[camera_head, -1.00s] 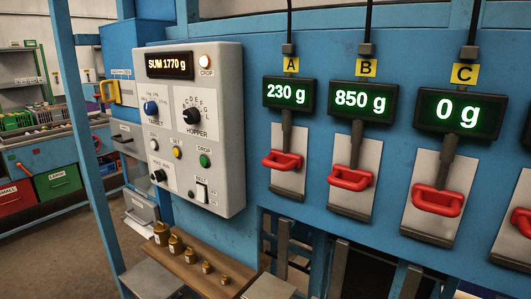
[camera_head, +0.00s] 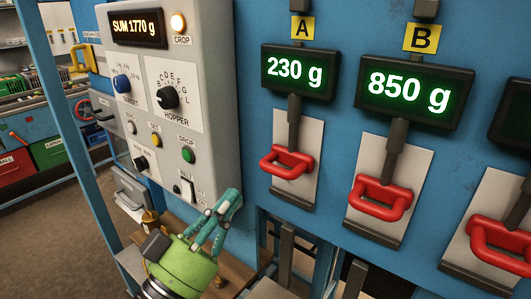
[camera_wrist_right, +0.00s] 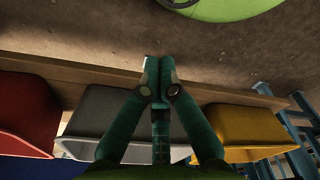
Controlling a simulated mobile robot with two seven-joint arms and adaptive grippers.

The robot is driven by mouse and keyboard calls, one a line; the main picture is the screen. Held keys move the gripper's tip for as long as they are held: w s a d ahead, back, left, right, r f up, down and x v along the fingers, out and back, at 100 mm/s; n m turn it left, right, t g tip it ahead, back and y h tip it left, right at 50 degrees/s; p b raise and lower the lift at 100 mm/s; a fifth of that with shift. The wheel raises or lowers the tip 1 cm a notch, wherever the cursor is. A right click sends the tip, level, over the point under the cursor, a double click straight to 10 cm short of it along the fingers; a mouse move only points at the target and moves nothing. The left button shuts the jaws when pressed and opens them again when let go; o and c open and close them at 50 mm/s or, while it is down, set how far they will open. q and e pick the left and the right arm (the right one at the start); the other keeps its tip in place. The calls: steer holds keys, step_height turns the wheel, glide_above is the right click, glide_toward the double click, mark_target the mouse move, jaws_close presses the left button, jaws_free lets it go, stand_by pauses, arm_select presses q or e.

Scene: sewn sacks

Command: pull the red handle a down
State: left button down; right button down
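The red handle a (camera_head: 287,163) is a thick red loop at the lower end of a dark lever, on a pale plate under the yellow A label (camera_head: 302,28) and the display reading 230 g (camera_head: 298,70). My left gripper (camera_head: 234,198) is in front of the lower edge of the grey control box, below and left of handle a and apart from it. Its teal fingers come together at the tips, with nothing between them. My right gripper (camera_wrist_right: 158,66) shows in the right wrist view, fingertips together and empty. The head view does not show it.
Red handle B (camera_head: 381,198) hangs to the right under a display reading 850 g; another red handle (camera_head: 500,245) is at the right edge. The grey control box (camera_head: 215,85) with knobs juts out at left. The right wrist view shows a grey bin (camera_wrist_right: 100,110) and a yellow bin (camera_wrist_right: 240,130).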

arm_select(q)
steer(key=s+r+h, duration=0.1)
steer(key=r, duration=0.1)
step_height(320, 180, up, 5)
steer(key=p, duration=0.2)
glide_above(266, 168)
steer(key=s, duration=0.3)
steer(key=f, duration=0.2)
steer(key=shift+w+f+m, duration=0.3)
steer(key=shift+f, duration=0.1)
steer(key=shift+a+f, duration=0.1)
steer(key=shift+f, duration=0.6)
steer(key=shift+f, duration=0.15)
